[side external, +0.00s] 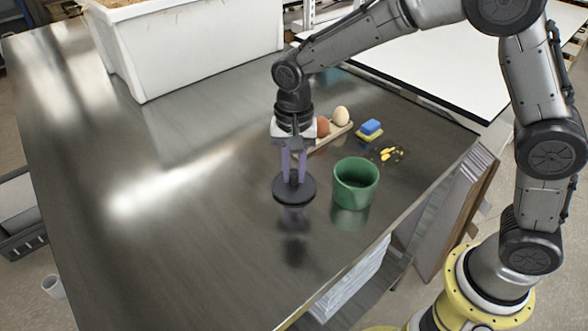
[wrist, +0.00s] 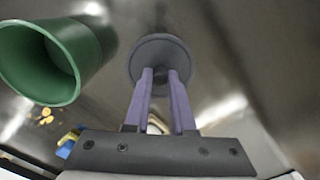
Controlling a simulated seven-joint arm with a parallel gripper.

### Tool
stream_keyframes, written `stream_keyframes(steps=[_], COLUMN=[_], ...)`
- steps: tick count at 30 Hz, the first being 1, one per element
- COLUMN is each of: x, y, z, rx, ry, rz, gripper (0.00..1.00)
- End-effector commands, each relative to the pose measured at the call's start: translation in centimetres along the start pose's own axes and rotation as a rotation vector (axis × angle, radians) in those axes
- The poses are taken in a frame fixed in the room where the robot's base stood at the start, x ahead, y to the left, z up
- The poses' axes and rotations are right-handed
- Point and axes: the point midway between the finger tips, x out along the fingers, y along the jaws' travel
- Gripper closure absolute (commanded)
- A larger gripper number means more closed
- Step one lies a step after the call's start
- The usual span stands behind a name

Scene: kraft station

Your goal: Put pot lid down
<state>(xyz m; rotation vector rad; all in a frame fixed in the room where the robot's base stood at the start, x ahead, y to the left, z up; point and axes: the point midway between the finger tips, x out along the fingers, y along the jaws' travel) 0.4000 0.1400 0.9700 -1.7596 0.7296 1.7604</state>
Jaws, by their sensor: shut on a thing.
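The pot lid (side external: 294,192) is a dark round disc held level, apart from the metal table, with its dark reflection below it. My gripper (side external: 293,179) has purple fingers and is shut on the lid's knob from above. In the wrist view the lid (wrist: 160,52) sits at the ends of the fingers, and my gripper (wrist: 162,80) covers part of its knob. A green pot (side external: 356,184) stands open and upright on the table to the right of the lid. The pot also shows at the left in the wrist view (wrist: 55,55).
An egg holder (side external: 330,138) with a brown egg (side external: 322,126) and a pale egg (side external: 341,115) lies behind. A blue and yellow sponge (side external: 370,129) and yellow pieces (side external: 389,153) lie behind the pot. A white bin (side external: 190,45) stands at back left. The table (side external: 150,230) is clear on the left.

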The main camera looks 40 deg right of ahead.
Motion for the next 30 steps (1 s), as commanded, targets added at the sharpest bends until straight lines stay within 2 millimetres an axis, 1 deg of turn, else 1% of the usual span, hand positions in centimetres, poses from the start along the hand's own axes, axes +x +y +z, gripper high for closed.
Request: stream_keyframes(steps=[5,6,10,11,19,22,26,30], x=[0.3,0.3,0.3,0.3,0.2,-0.3,-2.2,-5.1], y=[0.0,0.0,0.0,0.0,0.0,0.0,-0.1,-0.1], z=[0.0,0.0,0.0,0.0,0.0,0.0,-0.1,-0.1], rx=[0.0,0.0,0.0,0.0,0.0,0.0,0.0,0.0], ry=[0.0,0.0,0.0,0.0,0.0,0.001,0.003,0.003], rz=[0.0,-0.001,-0.001,0.0,-0.001,-0.002,-0.007,-0.007], gripper=[1.0,0.72,0.48,0.47,0.47,0.47,0.47,0.47])
